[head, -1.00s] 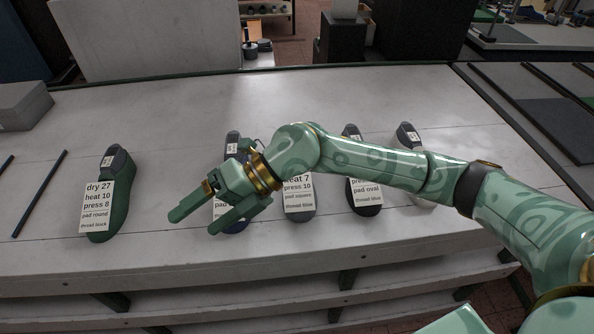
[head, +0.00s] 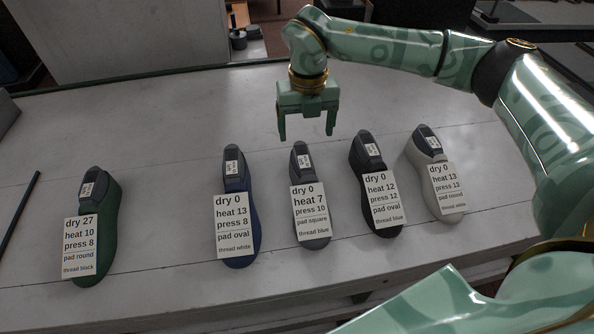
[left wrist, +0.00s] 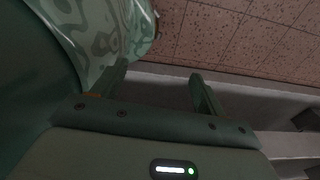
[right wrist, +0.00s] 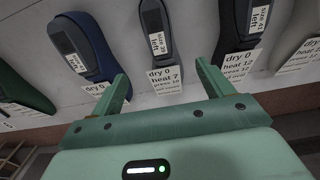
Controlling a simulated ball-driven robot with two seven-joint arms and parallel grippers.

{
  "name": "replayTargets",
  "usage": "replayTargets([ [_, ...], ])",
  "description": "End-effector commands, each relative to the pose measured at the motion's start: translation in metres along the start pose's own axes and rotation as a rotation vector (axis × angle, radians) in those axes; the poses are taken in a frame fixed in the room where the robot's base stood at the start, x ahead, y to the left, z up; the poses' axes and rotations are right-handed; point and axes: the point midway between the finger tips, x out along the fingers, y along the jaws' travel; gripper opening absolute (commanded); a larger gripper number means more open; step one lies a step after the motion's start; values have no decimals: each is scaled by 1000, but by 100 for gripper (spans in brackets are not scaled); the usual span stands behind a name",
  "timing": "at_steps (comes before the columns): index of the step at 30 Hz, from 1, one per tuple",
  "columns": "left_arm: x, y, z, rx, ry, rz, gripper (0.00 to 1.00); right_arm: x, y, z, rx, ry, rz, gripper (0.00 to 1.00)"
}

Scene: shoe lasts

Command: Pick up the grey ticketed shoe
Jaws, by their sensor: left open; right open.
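The grey shoe (head: 302,175) lies in the middle of the row on the pale bench, its dark heel end away from me. Its white ticket (head: 310,213) reads dry 0, heat 7, press 10, pad square, thread blue. My right gripper (head: 306,135) is open and empty, just beyond the heel end and above the bench. In the right wrist view the grey shoe (right wrist: 157,58) shows between and beyond the open fingers (right wrist: 161,72). My left gripper (left wrist: 158,72) is open and empty in the left wrist view, facing floor and a bench edge; the head view does not show it.
A blue shoe (head: 236,180) lies to the left of the grey one and a black shoe (head: 364,165) close to its right. A white shoe (head: 424,155) is farther right, a green shoe (head: 107,215) far left. Each carries a ticket. The bench (head: 170,120) behind the row is clear.

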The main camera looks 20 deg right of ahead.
Motion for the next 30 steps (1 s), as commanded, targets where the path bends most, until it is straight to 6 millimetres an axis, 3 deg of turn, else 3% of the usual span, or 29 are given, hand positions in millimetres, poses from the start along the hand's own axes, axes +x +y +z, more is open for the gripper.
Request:
replayTargets([
  [5, 2, 1, 7, 0, -10, 1, 73, 22, -2, 0, 6, 5, -7, 79],
  [12, 9, 5, 24, 0, -37, 8, 73, 82, -2, -1, 4, 5, -6, 79],
  [15, 11, 5, 24, 0, -38, 8, 73, 99, -2, 0, 4, 3, -6, 79],
  [23, 14, 3, 15, 0, -23, 4, 73, 118, -2, 0, 5, 2, -4, 79],
  [30, 20, 3, 16, 0, -24, 5, 73, 156, -2, 0, 5, 3, -5, 79],
])
